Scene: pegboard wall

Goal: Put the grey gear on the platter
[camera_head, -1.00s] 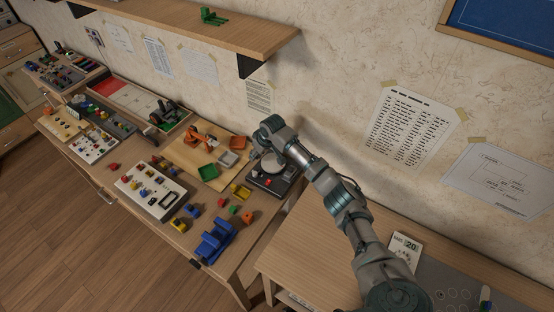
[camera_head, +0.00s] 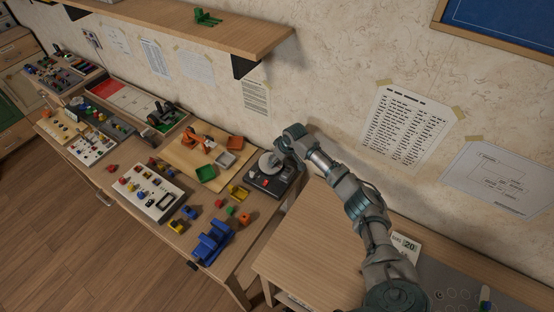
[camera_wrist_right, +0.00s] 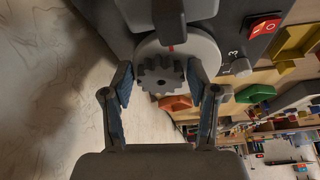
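The grey gear (camera_wrist_right: 161,75) shows toothed face between my right gripper's fingertips in the right wrist view. It lies against the pale round platter (camera_wrist_right: 203,50) of the dark device, apparently resting on it. My right gripper (camera_wrist_right: 160,82) is open, with a small gap visible between its fingers and the gear. In the head view, the right gripper (camera_head: 281,152) is at the right rim of the platter (camera_head: 268,166); the gear is too small to make out clearly there. My left gripper is in neither view.
The device's dark base (camera_head: 268,183) has a red switch (camera_wrist_right: 264,26). The wall is close behind. A second table (camera_head: 310,240) has clear room at right.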

